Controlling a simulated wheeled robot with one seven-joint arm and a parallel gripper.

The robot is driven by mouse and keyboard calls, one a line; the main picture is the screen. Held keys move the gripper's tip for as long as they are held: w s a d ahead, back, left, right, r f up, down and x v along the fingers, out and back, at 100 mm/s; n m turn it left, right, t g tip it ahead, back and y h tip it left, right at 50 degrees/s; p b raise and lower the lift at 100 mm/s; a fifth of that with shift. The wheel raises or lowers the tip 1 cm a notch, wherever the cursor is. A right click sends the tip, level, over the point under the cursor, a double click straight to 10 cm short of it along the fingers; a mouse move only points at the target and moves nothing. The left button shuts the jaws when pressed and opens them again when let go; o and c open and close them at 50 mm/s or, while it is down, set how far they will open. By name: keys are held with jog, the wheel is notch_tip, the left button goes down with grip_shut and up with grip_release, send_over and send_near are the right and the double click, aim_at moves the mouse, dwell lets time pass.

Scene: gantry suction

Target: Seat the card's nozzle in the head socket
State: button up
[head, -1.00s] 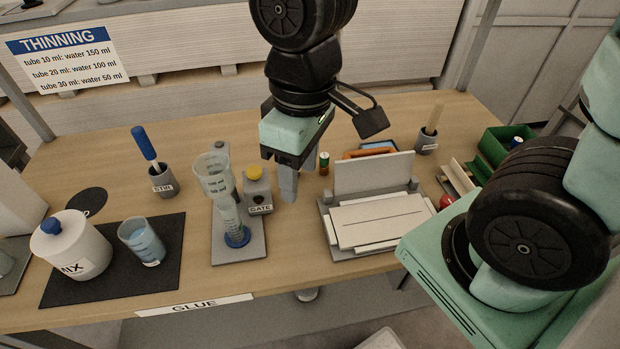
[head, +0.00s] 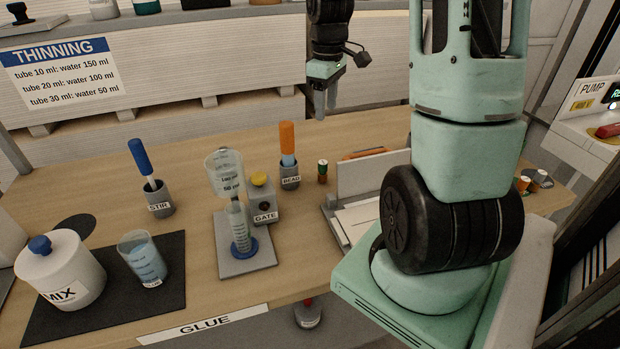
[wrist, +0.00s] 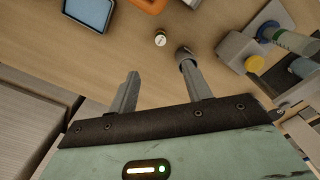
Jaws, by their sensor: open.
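My gripper (head: 323,108) is raised above the back of the table, fingers pointing down, open with nothing between them. In the wrist view its two fingers (wrist: 160,78) are spread apart above the tabletop. I cannot pick out a card, a nozzle or a head socket with certainty. A wall sign headed THINNING (head: 62,72) lists tube and water amounts. A grey holder (head: 290,183) with an orange-handled tool stands right of the GATE block; its label is too small to read surely.
A funnel over a tube (head: 238,215) stands beside the GATE block (head: 264,203). Left are the STIR cup (head: 158,200), a water beaker (head: 142,262) and the MIX jar (head: 68,272). A hinged white press (head: 362,172) is partly hidden by my arm. A PUMP panel (head: 590,100) is far right.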

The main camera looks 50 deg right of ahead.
jog(key=p, duration=0.1)
send_over(323, 162)
notch_tip(323, 162, down, 12)
jog(key=shift+s+d+r, duration=0.1)
jog(key=shift+s+r, duration=0.05)
jog(key=shift+r, duration=0.1)
jog(key=shift+f+p, duration=0.55)
jog(key=shift+f, duration=2.35)
grip_shut()
jog(key=shift+r, duration=0.15)
